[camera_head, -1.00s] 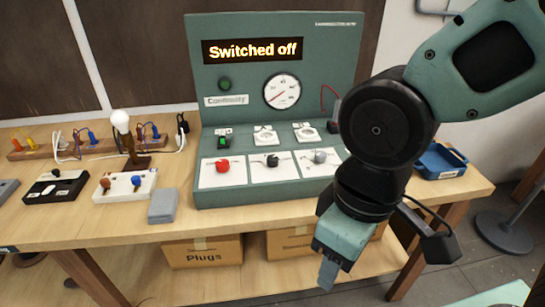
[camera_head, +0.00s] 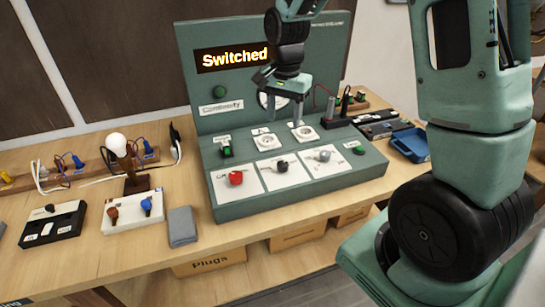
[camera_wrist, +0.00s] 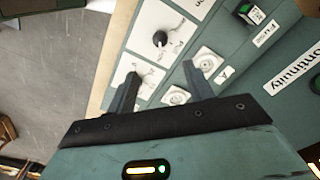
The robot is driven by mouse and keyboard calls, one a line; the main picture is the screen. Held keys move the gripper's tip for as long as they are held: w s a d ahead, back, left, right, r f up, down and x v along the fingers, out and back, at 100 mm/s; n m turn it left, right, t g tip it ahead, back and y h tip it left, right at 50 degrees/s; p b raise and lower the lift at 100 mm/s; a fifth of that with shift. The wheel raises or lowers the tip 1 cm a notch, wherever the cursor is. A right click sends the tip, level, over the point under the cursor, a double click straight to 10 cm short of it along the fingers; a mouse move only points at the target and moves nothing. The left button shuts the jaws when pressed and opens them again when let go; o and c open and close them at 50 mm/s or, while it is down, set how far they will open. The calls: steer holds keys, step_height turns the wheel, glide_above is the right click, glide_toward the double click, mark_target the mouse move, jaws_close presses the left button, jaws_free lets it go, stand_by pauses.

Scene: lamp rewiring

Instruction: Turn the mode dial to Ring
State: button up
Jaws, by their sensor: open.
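The sloped green test panel (camera_head: 225,193) carries a red knob (camera_head: 236,178), a black knob (camera_head: 282,166) and a grey knob (camera_head: 324,155), each on a white plate. Their lettering is too small to tell which is the mode dial. The black knob also shows in the wrist view (camera_wrist: 160,39). My gripper (camera_head: 285,118) is open and empty, pointing down above the panel, in front of the gauge. In the wrist view its fingertips (camera_wrist: 160,70) are apart, with the black knob beyond them; the left finger partly hides the grey knob's plate.
The display (camera_head: 232,57) reads "Switched", the rest hidden by my arm. A bulb lamp (camera_head: 117,146) and a grey block (camera_head: 182,226) stand left; a blue tray (camera_head: 411,145) lies right.

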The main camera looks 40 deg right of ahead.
mark_target(282, 163)
step_height(282, 163, down, 15)
steer(key=p, duration=0.3)
steer(key=shift+f, duration=0.1)
steer(key=shift+c, duration=0.3)
steer(key=c, duration=0.9)
